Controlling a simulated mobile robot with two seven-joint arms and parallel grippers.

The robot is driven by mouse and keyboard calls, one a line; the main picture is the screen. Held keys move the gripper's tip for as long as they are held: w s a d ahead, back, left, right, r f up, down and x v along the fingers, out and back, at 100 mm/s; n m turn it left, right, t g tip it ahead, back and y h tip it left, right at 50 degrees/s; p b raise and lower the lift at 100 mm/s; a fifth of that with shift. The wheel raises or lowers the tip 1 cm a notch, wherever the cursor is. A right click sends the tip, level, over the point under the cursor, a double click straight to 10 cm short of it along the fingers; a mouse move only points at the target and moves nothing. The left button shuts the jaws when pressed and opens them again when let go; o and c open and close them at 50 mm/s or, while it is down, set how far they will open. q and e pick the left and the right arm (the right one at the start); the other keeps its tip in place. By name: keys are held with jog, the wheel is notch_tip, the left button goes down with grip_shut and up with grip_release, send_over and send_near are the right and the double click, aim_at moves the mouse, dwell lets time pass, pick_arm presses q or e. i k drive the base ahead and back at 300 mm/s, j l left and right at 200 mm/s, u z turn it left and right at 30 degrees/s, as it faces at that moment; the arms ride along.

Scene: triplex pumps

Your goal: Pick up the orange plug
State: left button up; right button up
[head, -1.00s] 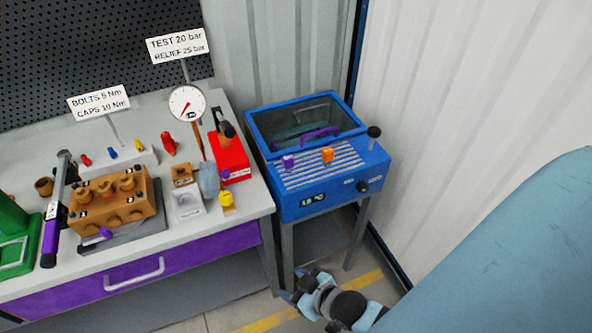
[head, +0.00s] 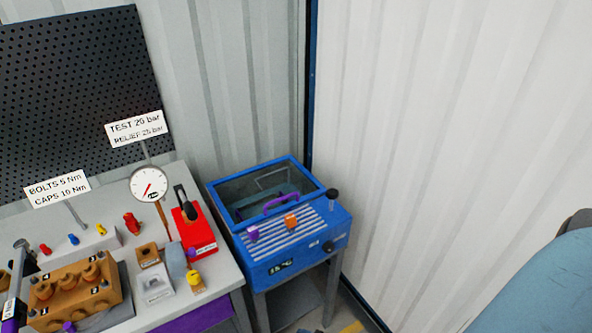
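The orange plug (head: 290,221) sits on the slatted grey top of the blue machine (head: 300,262), right of a purple plug (head: 253,233). It looks like a small orange block and stands clear of other things. Neither of my grippers shows in the head view now. Part of my blue-grey arm (head: 545,285) fills the lower right corner, far to the right of the plug.
The blue machine has an open-looking window bay with a purple handle (head: 280,204) and a black-knobbed lever (head: 332,194). The workbench (head: 190,315) at left holds an orange pump block (head: 75,290), a red box (head: 195,232) and a gauge (head: 150,185). A corrugated wall (head: 430,130) stands at right.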

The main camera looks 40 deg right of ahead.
aim_at(290, 220)
jog(key=z, duration=1.1)
